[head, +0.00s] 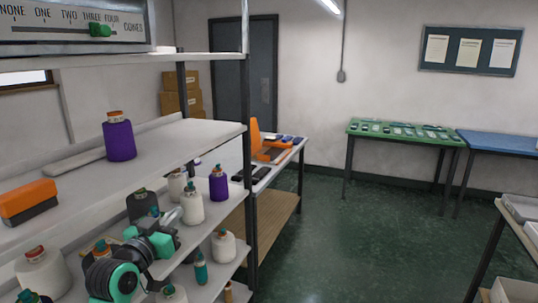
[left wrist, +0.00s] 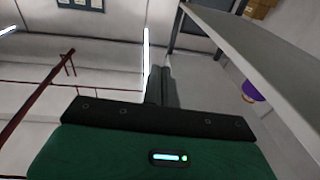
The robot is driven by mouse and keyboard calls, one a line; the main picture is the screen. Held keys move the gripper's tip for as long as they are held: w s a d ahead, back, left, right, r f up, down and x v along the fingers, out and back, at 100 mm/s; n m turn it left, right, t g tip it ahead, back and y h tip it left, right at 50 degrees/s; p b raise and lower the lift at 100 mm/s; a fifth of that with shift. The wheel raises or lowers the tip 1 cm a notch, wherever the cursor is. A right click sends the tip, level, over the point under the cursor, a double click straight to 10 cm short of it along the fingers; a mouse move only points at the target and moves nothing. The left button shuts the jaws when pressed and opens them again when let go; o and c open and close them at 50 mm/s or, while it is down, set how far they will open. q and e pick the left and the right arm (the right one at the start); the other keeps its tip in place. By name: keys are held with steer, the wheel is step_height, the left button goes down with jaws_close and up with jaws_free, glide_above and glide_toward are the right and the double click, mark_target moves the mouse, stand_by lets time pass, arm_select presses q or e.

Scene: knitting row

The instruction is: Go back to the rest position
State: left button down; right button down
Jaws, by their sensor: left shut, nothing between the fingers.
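My left gripper (head: 173,215) is at the lower left of the head view, in front of the white shelf unit. Its fingers are together with nothing between them. In the left wrist view the closed fingers (left wrist: 164,75) point up past the dark edge of the green gripper body. A grey shelf edge (left wrist: 245,55) is to their right, apart from them. My right gripper is in neither view.
Purple cone (head: 119,140) and orange-topped brush (head: 29,202) are on the upper shelf (head: 75,190). White cones (head: 192,207) and another purple cone (head: 219,184) stand close to my left gripper. Green floor (head: 340,235) is clear beyond; a table edge (head: 482,258) is at right.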

arm_select(q)
steer(key=s+f+g+y, duration=0.1)
steer(key=s+f+g, duration=0.1)
steer(key=s+f, duration=0.45)
steer(key=s+d+f+g+y, duration=0.1)
steer(key=s+f+g, duration=0.2)
steer(key=f, duration=0.6)
steer(key=s+f+g+y, duration=0.1)
steer(key=s+f+g, duration=0.1)
steer(key=s+f, duration=0.45)
steer(key=s+a+f+n+g+y, duration=0.1)
steer(key=s+f+g, duration=0.4)
steer(key=s, duration=0.6)
steer(key=s+f+g+y, duration=0.1)
steer(key=s+f+g, duration=0.2)
steer(key=s+f, duration=0.7)
step_height(320, 180, down, 29)
steer(key=s+g, duration=0.1)
steer(key=s, duration=0.1)
steer(key=s+a+f, duration=0.2)
steer(key=s+f, duration=0.7)
steer(key=s+a+f+g, duration=0.1)
steer(key=s+f, duration=0.9)
steer(key=shift+s+a+f+y, duration=0.2)
steer(key=shift+a+f+y, duration=0.1)
steer(key=shift+a, duration=0.05)
